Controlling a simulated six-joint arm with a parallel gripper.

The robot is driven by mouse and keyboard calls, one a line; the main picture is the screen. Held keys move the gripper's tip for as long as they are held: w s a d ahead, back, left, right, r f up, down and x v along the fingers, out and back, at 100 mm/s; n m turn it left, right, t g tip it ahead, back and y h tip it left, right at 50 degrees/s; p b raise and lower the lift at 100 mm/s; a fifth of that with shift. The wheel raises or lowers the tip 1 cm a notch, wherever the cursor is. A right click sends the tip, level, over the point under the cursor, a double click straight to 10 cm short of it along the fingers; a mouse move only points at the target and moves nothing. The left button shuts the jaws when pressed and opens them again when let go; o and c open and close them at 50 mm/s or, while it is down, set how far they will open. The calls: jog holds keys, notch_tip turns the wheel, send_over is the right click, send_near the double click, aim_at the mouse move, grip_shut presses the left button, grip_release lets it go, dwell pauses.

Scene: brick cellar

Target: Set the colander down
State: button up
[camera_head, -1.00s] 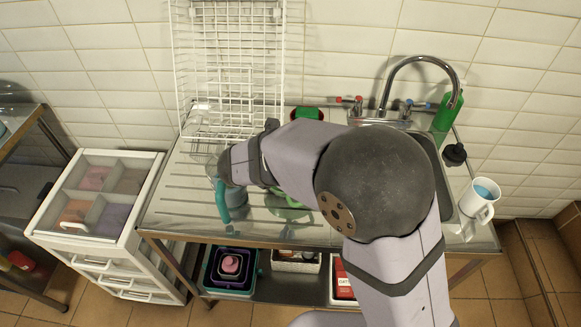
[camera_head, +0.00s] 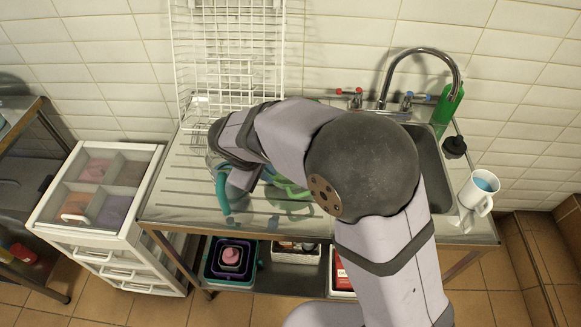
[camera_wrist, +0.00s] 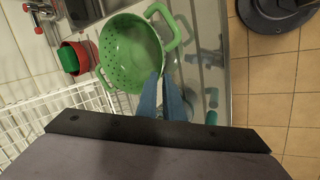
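The green colander (camera_wrist: 125,52) shows best in the wrist view, a perforated bowl with two loop handles, open side facing the camera. My gripper (camera_wrist: 159,76) has two blue fingers that come close together at the colander's near rim, and it looks shut on that rim. In the head view my arm covers most of the colander, and only green parts of it (camera_head: 291,188) show beside the forearm over the steel counter (camera_head: 185,195). I cannot tell whether its base touches the counter.
A white wire rack (camera_head: 228,60) stands at the back. A teal-handled object (camera_head: 221,190) is close left of my wrist. The sink (camera_head: 432,165) lies right, with a tap (camera_head: 420,55) and a white mug (camera_head: 478,192). The counter's left part is clear.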

aim_at(278, 184)
jog(key=shift+p+x, duration=0.6)
jog(key=shift+x, duration=2)
jog(key=shift+d, duration=0.1)
jog(key=shift+w+d+f+p, duration=0.2)
jog(key=shift+f+p, duration=0.3)
jog(key=shift+f, duration=0.1)
jog(key=shift+p+x, duration=0.55)
jog(key=shift+x, duration=1.4)
grip_shut()
jog(key=shift+r, duration=0.1)
jog(key=shift+r, duration=0.55)
notch_tip(278, 184, up, 9)
jog(key=shift+f+b, duration=0.1)
jog(key=shift+b, duration=0.85)
